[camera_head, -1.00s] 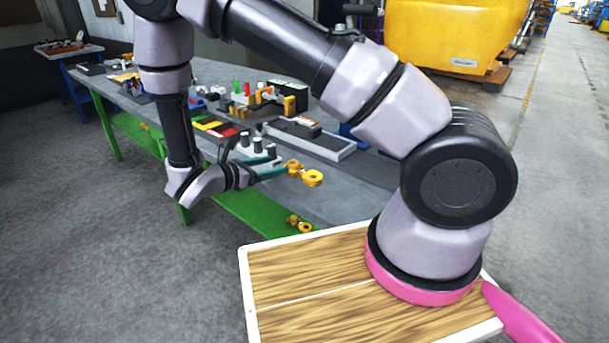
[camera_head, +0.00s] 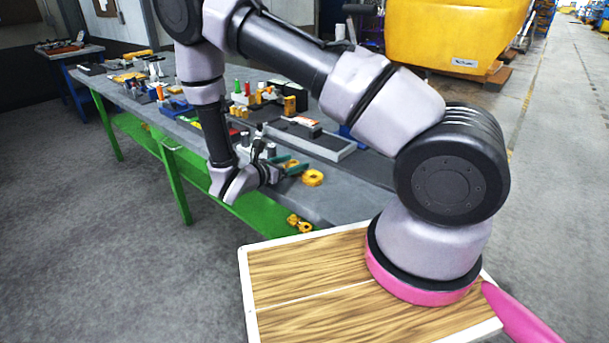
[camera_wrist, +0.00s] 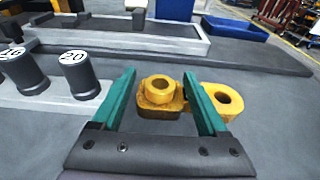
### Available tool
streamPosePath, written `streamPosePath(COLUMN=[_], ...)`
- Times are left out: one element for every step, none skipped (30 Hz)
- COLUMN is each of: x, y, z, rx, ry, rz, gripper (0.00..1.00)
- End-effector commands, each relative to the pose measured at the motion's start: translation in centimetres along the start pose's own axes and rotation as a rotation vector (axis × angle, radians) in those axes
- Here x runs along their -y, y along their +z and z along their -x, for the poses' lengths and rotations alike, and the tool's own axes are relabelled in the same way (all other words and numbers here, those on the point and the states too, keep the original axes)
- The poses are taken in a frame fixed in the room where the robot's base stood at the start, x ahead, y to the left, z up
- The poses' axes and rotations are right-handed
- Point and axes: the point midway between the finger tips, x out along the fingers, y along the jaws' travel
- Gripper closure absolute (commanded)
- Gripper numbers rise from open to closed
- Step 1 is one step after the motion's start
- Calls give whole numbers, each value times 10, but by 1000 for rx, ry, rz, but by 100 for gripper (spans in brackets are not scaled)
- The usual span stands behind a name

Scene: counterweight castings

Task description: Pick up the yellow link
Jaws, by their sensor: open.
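The yellow link (camera_wrist: 161,93) lies on the grey table top. It has two round ends with holes, and one end stands higher than the other. In the wrist view my gripper (camera_wrist: 160,78) is open, its two green fingers on either side of the raised end. The other end (camera_wrist: 222,97) shows to the right, beyond the right finger, which hides the part between. In the head view the link (camera_head: 313,178) shows just past the fingertips of my gripper (camera_head: 298,168), near the table's front edge. I cannot tell whether a finger touches the link.
Black cylinders marked 20 (camera_wrist: 79,74) and 16 (camera_wrist: 22,71) stand in a light grey holder to the left. A grey tray (camera_head: 322,148) lies behind. Another yellow piece (camera_head: 299,223) rests on the green lower shelf. The table right of the link is clear.

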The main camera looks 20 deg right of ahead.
Motion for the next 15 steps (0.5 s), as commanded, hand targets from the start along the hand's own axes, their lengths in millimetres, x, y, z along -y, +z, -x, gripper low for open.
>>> streamPosePath(x=[0, 0, 0, 0, 0, 0, 0, 0, 0, 0, 0, 0, 0, 0, 0], y=[0, 0, 0, 0, 0, 0, 0, 0, 0, 0, 0, 0, 0, 0, 0], z=[-2, -2, -2, -2, -2, -2, -2, -2, -2, -2, -2, -2, -2, -2, -2], rx=[0, 0, 0, 0, 0, 0, 0, 0, 0, 0, 0, 0, 0, 0, 0], ry=[1, 1, 1, 1, 1, 1, 1, 1, 1, 1, 1, 1, 1, 1, 1], rz=[0, 0, 0, 0, 0, 0, 0, 0, 0, 0, 0, 0, 0, 0, 0], gripper=[24, 24, 24, 24, 24, 24, 24, 35, 50, 62, 73, 89, 100, 100, 100])
